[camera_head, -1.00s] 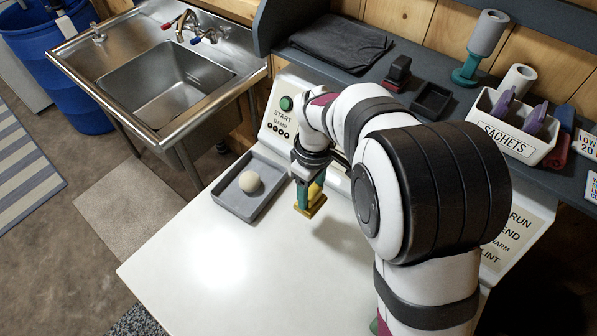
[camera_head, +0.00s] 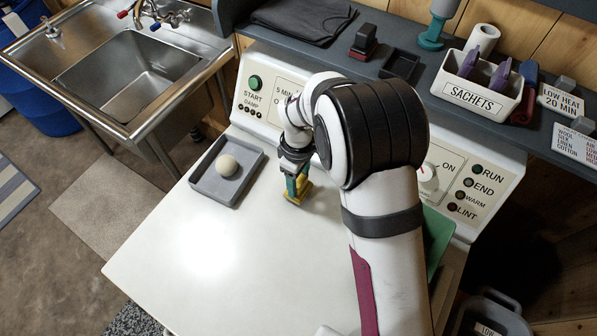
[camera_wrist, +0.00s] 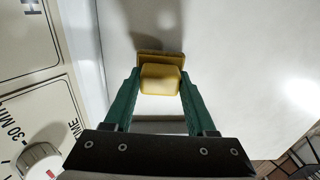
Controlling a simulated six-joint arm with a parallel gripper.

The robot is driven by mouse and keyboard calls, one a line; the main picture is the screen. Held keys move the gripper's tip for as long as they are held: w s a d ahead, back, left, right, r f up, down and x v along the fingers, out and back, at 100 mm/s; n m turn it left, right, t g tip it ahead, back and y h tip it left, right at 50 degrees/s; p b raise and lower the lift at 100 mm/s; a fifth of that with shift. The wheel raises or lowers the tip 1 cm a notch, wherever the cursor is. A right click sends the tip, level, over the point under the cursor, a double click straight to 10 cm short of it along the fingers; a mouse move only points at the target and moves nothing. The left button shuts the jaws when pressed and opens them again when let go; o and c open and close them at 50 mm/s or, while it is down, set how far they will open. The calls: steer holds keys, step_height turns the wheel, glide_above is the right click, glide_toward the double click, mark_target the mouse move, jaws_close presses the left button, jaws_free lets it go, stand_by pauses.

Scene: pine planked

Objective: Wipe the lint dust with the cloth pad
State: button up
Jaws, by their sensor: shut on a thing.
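My gripper (camera_head: 297,187) is shut on the yellow cloth pad (camera_head: 294,198), low over the white machine top (camera_head: 230,270), just right of the grey tray. In the wrist view the pad (camera_wrist: 160,77) sits between the green fingers of my gripper (camera_wrist: 158,88), its wider base facing the white surface. I cannot tell whether the pad touches the surface. No lint dust can be made out on the visible part of the top; my arm hides part of its right side.
A grey tray (camera_head: 250,167) holding a pale ball (camera_head: 226,165) lies at the top's left back. The control panel (camera_head: 468,185) with knob and lamps rises along the back. A shelf above holds a sachets box (camera_head: 480,97). The front of the top is clear.

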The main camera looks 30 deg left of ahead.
steer(key=shift+s+f, duration=0.7)
steer(key=shift+s, duration=1.25)
steer(key=shift+w, duration=1.75)
steer(key=shift+w+r, duration=0.1)
steer(key=shift+w, duration=0.15)
steer(key=shift+r, duration=3.95)
